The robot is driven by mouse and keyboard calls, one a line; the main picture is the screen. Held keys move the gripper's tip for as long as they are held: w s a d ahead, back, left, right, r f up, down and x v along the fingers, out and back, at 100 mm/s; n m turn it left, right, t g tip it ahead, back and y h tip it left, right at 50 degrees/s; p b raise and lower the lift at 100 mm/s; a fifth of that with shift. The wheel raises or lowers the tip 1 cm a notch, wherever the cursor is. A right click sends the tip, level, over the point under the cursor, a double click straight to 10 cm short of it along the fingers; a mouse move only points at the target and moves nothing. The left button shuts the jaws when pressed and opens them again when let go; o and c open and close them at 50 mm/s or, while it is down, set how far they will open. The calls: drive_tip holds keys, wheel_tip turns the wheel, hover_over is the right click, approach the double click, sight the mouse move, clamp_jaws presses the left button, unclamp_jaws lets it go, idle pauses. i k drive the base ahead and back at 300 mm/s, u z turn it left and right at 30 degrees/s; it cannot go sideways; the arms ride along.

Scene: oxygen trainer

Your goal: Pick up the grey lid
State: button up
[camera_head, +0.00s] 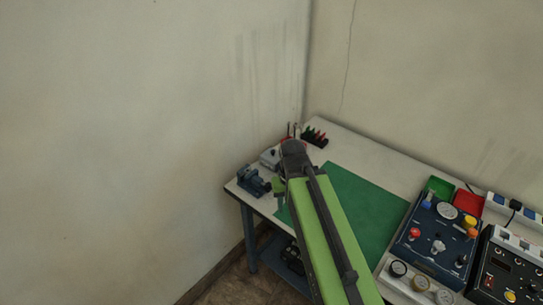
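I cannot make out a grey lid for certain. A small light grey object (269,158) lies near the table's back left corner, just left of the dark end joint of my arm, and is too small to identify. My green arm reaches from the bottom of the picture over the table. My gripper (280,190) shows only as a small green part beside the arm, above the table near the green mat's left edge. The arm hides most of it, so its fingers cannot be read.
The white table (350,143) stands in the room corner. A green mat (366,203) lies bare in its middle. A blue vise (253,181) sits at the left edge, a rack (315,138) at the back, a blue control panel (435,240) and red bin (468,202) at right.

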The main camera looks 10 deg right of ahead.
sight(272, 155)
drive_tip(key=k, duration=0.5)
drive_tip(key=u, duration=0.65)
drive_tip(key=i, duration=1.1)
drive_tip(key=u, duration=0.15)
